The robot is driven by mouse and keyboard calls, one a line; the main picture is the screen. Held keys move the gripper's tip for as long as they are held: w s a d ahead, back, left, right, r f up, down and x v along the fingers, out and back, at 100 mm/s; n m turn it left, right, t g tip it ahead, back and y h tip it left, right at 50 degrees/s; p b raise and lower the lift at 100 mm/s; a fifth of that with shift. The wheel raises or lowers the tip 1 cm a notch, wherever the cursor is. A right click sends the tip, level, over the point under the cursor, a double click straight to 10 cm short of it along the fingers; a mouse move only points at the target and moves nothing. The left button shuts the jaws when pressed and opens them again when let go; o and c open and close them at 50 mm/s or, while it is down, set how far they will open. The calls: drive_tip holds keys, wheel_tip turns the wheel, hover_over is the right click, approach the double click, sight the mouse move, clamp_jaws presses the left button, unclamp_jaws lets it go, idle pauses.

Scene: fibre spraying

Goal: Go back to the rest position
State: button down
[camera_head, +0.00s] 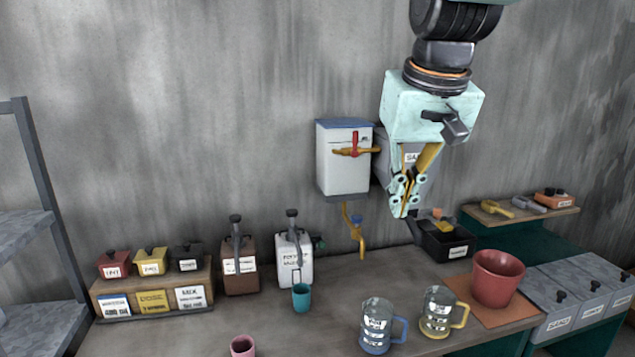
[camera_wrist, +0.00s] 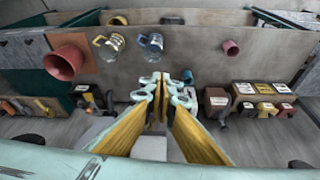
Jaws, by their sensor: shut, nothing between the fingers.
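My gripper (camera_head: 399,212) hangs from the arm at the upper right of the head view, fingers pointing down. It is in the air above the back of the workbench (camera_head: 340,290), in front of a grey wall-side box that it partly hides. In the wrist view the fingertips of my gripper (camera_wrist: 167,78) meet, with nothing between them. The gripper touches nothing that I can make out.
A white wall dispenser (camera_head: 343,160) is just left of the gripper. A black bin (camera_head: 446,246) lies below right. A red pot (camera_head: 497,278), two glass mugs (camera_head: 377,325), a teal cup (camera_head: 301,298) and labelled containers (camera_head: 294,260) stand on the bench. The upper left is free.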

drive_tip(key=s+d+f+b, duration=0.1)
drive_tip(key=s+f, duration=0.3)
drive_tip(key=s, duration=0.6)
drive_tip(key=s+d+f+b, duration=0.2)
drive_tip(key=s+f, duration=0.2)
drive_tip(key=s, duration=0.6)
drive_tip(key=s+d+f+m+b, duration=0.1)
drive_tip(key=s+f, duration=0.4)
drive_tip(key=s, duration=0.6)
drive_tip(key=shift+d+b, duration=0.75)
drive_tip(key=shift+d, duration=0.05)
